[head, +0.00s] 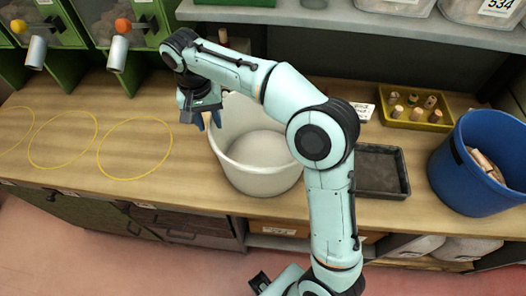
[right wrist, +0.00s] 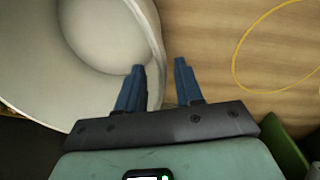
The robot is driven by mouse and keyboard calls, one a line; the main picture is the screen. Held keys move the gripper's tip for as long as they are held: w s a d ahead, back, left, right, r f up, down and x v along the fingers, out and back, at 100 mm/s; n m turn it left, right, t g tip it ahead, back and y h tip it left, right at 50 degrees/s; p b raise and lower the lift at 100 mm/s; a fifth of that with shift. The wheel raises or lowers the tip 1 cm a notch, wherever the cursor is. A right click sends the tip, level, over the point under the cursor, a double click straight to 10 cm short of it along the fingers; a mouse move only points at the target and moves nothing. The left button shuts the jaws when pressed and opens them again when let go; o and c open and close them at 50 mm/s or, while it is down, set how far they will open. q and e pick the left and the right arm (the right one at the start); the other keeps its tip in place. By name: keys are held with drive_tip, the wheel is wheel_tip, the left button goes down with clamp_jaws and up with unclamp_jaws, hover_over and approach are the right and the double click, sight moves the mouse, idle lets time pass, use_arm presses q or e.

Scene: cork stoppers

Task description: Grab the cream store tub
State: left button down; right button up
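The cream tub (head: 262,178) stands on the wooden counter, open side up and empty as far as I can see. It also shows in the right wrist view (right wrist: 85,90), at the left. My right gripper (head: 200,118) is at the tub's upper left rim in the head view. In the right wrist view its two blue fingers (right wrist: 160,72) are apart, one over the tub's inner side and one outside, with the rim between them. I see a gap on both sides of the wall. My left gripper is not in view.
A dark tray (head: 381,172), a yellow tray (head: 408,121) with several corks and a blue bucket (head: 470,180) stand to the right. Yellow circles (head: 134,149) mark clear counter at the left. A grey shelf (head: 350,22) overhangs the back.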

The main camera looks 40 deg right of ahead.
sight(215, 130)
drive_tip(key=f, duration=0.2)
drive_tip(key=d+f+b, duration=0.1)
drive_tip(key=f, duration=0.2)
drive_tip(key=shift+w, duration=0.1)
clamp_jaws()
idle(1.3)
